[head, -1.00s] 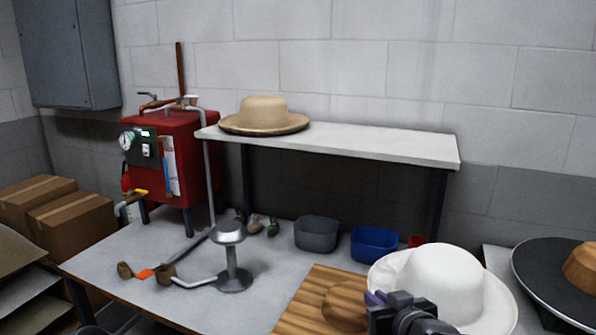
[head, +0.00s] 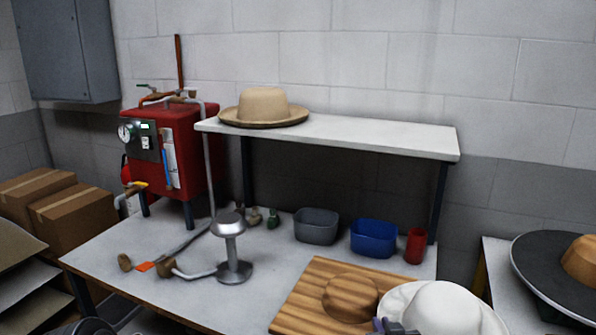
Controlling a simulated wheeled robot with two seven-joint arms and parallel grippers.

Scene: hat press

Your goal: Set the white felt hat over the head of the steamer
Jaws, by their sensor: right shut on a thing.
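The white felt hat (head: 441,308) is at the bottom right of the head view, crown up, cut off by the lower edge. My right gripper (head: 388,326) is shut on the hat's brim at its near left side; only a small part of it shows. The steamer head (head: 228,222) is a metal dome on a short post with a round foot (head: 235,272), standing on the bench left of the hat. It is bare, and the hat is well apart from it. My left gripper does not show.
A wooden board (head: 297,306) with a round block (head: 350,296) lies between steamer and hat. Grey (head: 317,228) and blue (head: 374,239) bins and a red cup (head: 415,247) stand behind. A shelf (head: 390,137) carries a tan hat (head: 263,106). A red boiler (head: 178,150) stands left.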

